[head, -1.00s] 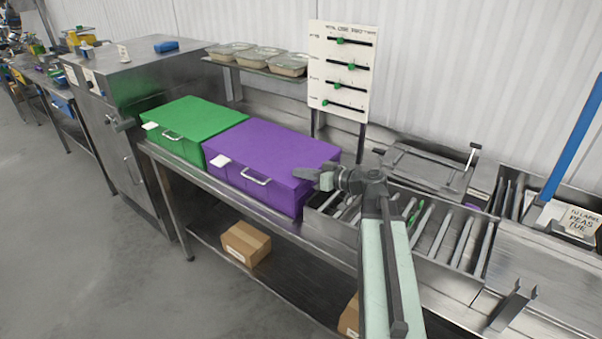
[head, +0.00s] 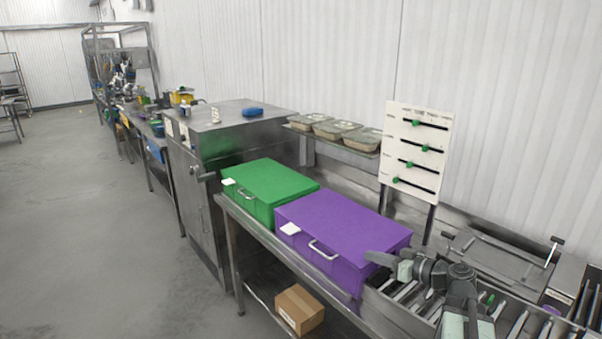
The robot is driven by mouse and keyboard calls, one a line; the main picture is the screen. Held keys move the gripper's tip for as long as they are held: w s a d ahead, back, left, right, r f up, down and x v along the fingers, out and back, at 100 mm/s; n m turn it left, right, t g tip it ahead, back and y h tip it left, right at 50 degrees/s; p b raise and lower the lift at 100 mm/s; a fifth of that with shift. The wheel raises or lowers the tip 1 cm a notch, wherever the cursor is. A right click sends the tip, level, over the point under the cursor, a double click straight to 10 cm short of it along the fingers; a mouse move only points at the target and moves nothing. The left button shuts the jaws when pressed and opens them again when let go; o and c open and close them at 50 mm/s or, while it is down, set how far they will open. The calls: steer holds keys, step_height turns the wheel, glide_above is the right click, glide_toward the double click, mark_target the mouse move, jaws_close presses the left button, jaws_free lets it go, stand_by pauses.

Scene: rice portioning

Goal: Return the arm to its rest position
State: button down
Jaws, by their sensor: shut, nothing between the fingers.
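My gripper (head: 382,261) is at the lower right of the head view, at the end of my pale green and grey arm (head: 456,300). It is shut and empty. It appears over or beside the right end of the purple box (head: 345,228), near the rack of metal rollers; whether it touches the box I cannot tell. The lower part of my arm is cut off by the bottom edge of the picture.
A green box (head: 270,183) stands left of the purple one on the steel bench. A white slider board (head: 416,148) and a shelf with trays (head: 338,129) stand behind. A cardboard box (head: 299,308) lies below. Open floor (head: 90,220) is at left.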

steer(key=s+a+f+n+g, duration=0.1)
steer(key=a+f+n+g, duration=0.2)
steer(key=a, duration=0.7)
steer(key=s+a+f+g, duration=0.25)
steer(key=a+f, duration=0.35)
steer(key=a, duration=0.3)
steer(key=s+a+f+m+g+h, duration=0.1)
steer(key=s+f+m+g+h, duration=0.1)
steer(key=s+f+g+h, duration=0.35)
steer(key=s+d+f+m+h, duration=0.2)
steer(key=d+f+m+h, duration=0.2)
steer(key=d, duration=0.5)
steer(key=m+h, duration=0.1)
steer(key=m, duration=0.1)
steer(key=shift+s+m, duration=0.3)
steer(key=shift+s, duration=0.1)
